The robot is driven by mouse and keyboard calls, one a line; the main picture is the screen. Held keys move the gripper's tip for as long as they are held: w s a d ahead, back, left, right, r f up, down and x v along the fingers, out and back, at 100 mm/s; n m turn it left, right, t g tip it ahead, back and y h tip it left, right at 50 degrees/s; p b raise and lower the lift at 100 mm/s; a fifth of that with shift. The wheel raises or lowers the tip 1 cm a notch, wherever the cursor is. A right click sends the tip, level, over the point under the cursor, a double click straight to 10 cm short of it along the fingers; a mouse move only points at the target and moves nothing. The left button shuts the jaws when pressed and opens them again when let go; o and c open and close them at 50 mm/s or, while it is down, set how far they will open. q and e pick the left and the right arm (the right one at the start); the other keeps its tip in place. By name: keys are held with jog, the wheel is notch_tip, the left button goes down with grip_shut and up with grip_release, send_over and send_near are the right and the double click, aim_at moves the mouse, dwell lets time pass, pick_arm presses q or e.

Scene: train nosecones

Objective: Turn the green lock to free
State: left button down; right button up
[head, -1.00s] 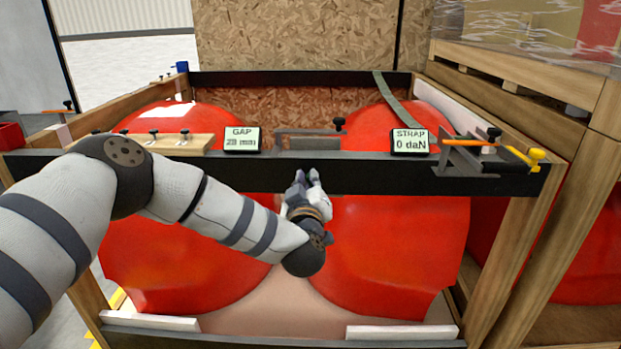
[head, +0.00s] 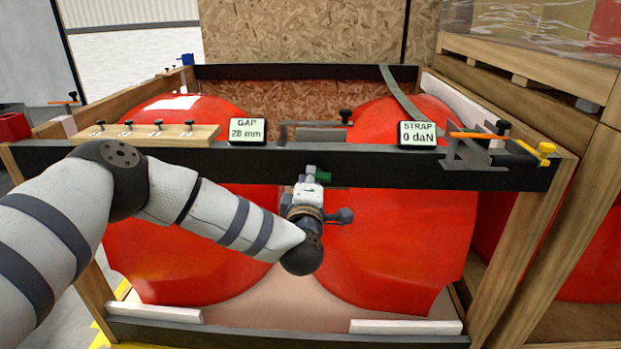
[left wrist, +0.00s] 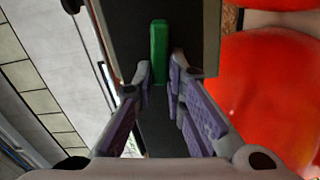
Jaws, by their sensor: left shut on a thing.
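The green lock (head: 323,177) shows as a small green piece at the front of the dark crossbar (head: 250,162), near its middle. In the left wrist view the green lock (left wrist: 159,45) is a long green bar on a dark surface. My left gripper (head: 312,174) is in front of the crossbar. In the left wrist view the fingertips of my left gripper (left wrist: 161,74) are on either side of the lock's near end, shut on it. The gripper hides part of the lock in the head view. My right gripper is not in view.
Two red nosecones (head: 395,240) stand in the wooden frame behind the crossbar. A GAP display (head: 248,130) reads 28 mm and a STRAP display (head: 417,133) reads 0 daN. A metal ratchet piece with an orange handle (head: 475,135) and yellow knob (head: 545,148) sits right.

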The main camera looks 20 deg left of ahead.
pick_arm(q)
jog(key=shift+f+n, duration=0.2)
jog(key=shift+n, duration=0.7)
jog(key=c, duration=1.6)
grip_release()
jog(key=shift+d, duration=0.1)
jog(key=shift+c, duration=0.2)
jog(key=v, duration=1.2)
